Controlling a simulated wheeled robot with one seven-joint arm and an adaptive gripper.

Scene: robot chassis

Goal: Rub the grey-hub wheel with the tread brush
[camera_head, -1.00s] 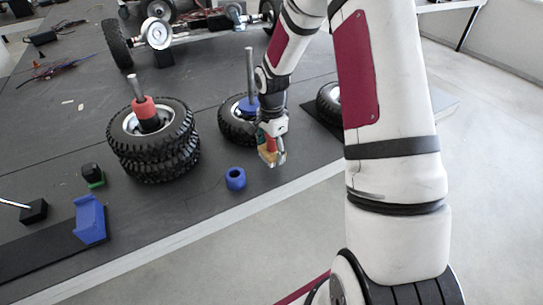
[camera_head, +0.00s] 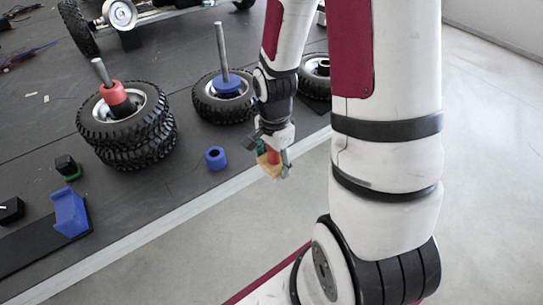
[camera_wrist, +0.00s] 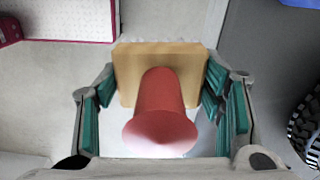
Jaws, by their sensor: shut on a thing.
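My gripper (camera_head: 272,158) is shut on the tread brush (camera_head: 270,169), a pale wooden block with a red handle. In the wrist view the red handle (camera_wrist: 160,108) stands between the green-padded fingers, with the wooden block (camera_wrist: 125,70) beyond it and floor behind. Bristles barely show. One wheel (camera_head: 222,97) lies flat with a blue collar and a post. Another wheel (camera_head: 316,80), at right, is partly hidden by my arm. A stack of tyres (camera_head: 125,130) with a red collar is at left. I cannot tell which wheel is the grey-hub one.
A blue ring (camera_head: 215,158) stands near the table's front edge. A blue holder (camera_head: 70,212) and a small black-and-green piece (camera_head: 67,167) are at left. A wheeled chassis (camera_head: 150,15) stands at the back. The floor (camera_head: 200,245) in front is clear.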

